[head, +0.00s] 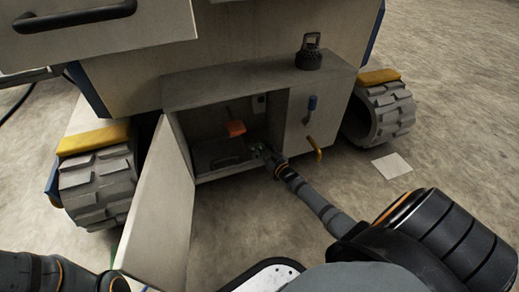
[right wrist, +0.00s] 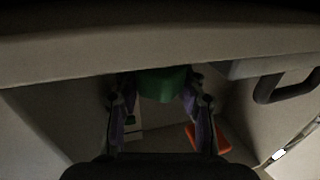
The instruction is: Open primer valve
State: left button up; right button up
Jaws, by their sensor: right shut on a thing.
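An open cabinet (head: 183,162) low on the wheeled machine has its door swung out to the left. My right gripper (head: 262,150) reaches into the opening near its right side. In the right wrist view its two fingers (right wrist: 160,100) are closed on either side of a green part (right wrist: 158,85), which looks like the handle of the primer valve. The valve body behind it is hidden. A flat orange-red piece (head: 235,128) is inside the cabinet and also shows in the right wrist view (right wrist: 208,137). My left arm shows at the lower left, its gripper out of frame.
The open door (head: 162,215) stands left of my right arm. A dark cap (head: 309,54) stands on top. Treaded wheels (head: 382,113) flank the cabinet.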

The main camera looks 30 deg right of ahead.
jog(key=o, duration=1.2)
jog(key=shift+c, duration=0.2)
jog(key=s, duration=1.2)
jog(key=shift+d, duration=0.25)
